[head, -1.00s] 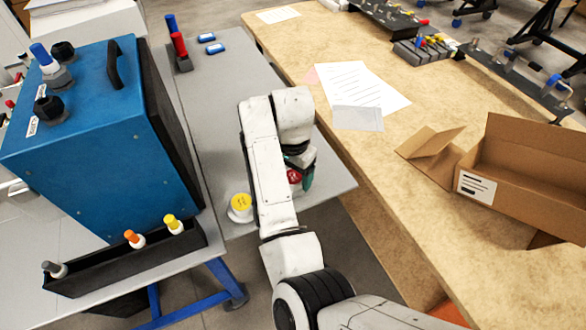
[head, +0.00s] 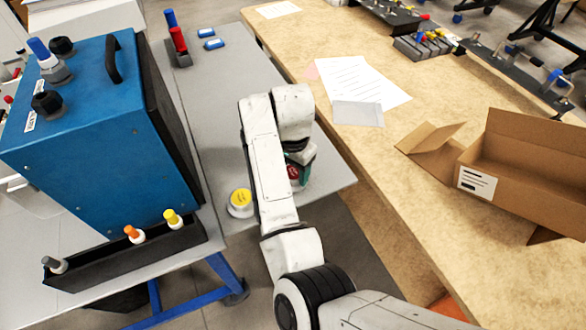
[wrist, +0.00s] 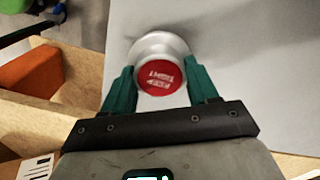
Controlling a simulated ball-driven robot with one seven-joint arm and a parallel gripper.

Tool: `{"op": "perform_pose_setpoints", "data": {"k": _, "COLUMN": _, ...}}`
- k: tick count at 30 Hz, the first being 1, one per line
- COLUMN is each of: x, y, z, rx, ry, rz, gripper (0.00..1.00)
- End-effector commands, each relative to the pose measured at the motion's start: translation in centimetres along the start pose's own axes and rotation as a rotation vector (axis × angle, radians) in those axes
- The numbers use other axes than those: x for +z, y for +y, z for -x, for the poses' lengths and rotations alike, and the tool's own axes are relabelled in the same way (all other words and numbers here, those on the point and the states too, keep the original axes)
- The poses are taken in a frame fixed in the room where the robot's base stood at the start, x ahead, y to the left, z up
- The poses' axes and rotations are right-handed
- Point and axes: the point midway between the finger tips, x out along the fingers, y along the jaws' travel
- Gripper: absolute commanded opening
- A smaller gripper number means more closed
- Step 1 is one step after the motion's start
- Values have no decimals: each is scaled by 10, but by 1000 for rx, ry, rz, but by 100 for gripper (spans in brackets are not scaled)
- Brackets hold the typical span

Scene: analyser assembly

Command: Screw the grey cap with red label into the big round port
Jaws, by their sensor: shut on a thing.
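The grey cap with the red label (wrist: 158,74) is between the green fingers of my gripper (wrist: 160,88) in the wrist view. The fingers are shut on its sides and the red face points toward the camera. In the head view the red label (head: 293,173) shows just right of my arm, over the grey table's near right part. My arm hides most of the gripper (head: 300,168) there. I cannot tell whether the cap touches the table. The blue analyser (head: 90,140) stands at the left; I cannot make out a big round port on its visible faces.
A grey cap with a yellow label (head: 240,203) lies on the grey table (head: 225,100) left of my arm. A black tray (head: 100,265) with several small capped pieces runs before the analyser. An open cardboard box (head: 520,170) stands on the wooden bench (head: 400,145) at right.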

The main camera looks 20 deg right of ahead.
Motion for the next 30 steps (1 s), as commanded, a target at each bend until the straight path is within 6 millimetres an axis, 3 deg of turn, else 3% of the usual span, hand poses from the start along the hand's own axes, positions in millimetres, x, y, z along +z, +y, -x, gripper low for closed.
{"op": "perform_pose_setpoints", "data": {"k": 8, "x": 0, "y": 0, "z": 5, "rx": -1, "ry": 1, "rz": 0, "gripper": 24}}
{"op": "perform_pose_setpoints", "data": {"k": 30, "x": 0, "y": 0, "z": 57, "rx": -1, "ry": 0, "rz": 0, "gripper": 24}}
